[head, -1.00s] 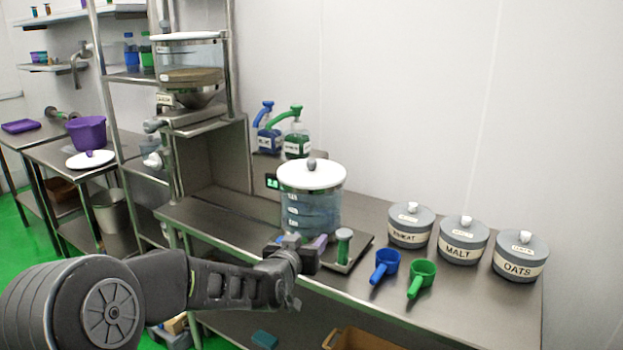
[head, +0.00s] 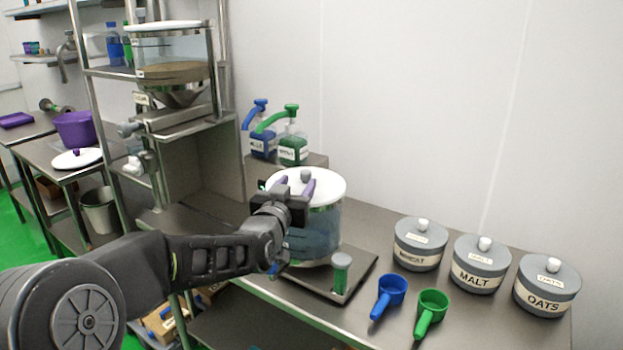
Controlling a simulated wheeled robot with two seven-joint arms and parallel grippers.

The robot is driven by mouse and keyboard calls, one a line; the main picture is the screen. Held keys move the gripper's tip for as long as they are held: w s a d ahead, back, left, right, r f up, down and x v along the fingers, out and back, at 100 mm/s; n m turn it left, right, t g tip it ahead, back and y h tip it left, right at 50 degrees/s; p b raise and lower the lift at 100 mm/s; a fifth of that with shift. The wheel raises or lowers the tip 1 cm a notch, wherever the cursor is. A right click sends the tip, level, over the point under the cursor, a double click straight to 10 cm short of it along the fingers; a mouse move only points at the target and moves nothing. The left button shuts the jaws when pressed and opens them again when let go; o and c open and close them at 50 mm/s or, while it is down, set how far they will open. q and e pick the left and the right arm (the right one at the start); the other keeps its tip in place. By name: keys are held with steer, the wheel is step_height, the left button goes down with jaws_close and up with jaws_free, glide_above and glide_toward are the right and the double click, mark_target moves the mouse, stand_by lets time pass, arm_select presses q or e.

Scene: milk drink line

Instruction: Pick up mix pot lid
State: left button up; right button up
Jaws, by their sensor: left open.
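The mix pot lid (head: 328,184) is a white disc with a grey knob (head: 305,175). It sits on the clear mix pot (head: 322,228), which stands on a dark scale plate on the steel bench. My left gripper (head: 296,187) is open at the front of the lid, its purple-tipped fingers on either side of the knob from this view. I cannot tell whether they touch the knob. My gripper hides the front left part of the pot and lid. My right gripper is out of view.
Blue (head: 390,292) and green (head: 431,308) scoops and the grey WHEAT (head: 420,243), MALT (head: 481,264) and OATS (head: 547,285) canisters stand to the right. Pump bottles (head: 292,145) stand behind. A hopper (head: 172,70) is at left.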

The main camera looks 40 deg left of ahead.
mark_target(304, 175)
arm_select(q)
steer(key=shift+s+d+r, duration=0.1)
steer(key=shift+s+r, duration=0.1)
steer(key=shift+p+x, duration=0.35)
steer(key=shift+x, duration=1.05)
steer(key=shift+f, duration=0.1)
steer(key=p+x, duration=0.2)
steer(key=x, duration=0.2)
steer(key=shift+w, duration=0.4)
steer(key=shift+w+a+f, duration=0.1)
steer(key=shift+w+a, duration=0.1)
jaws_close()
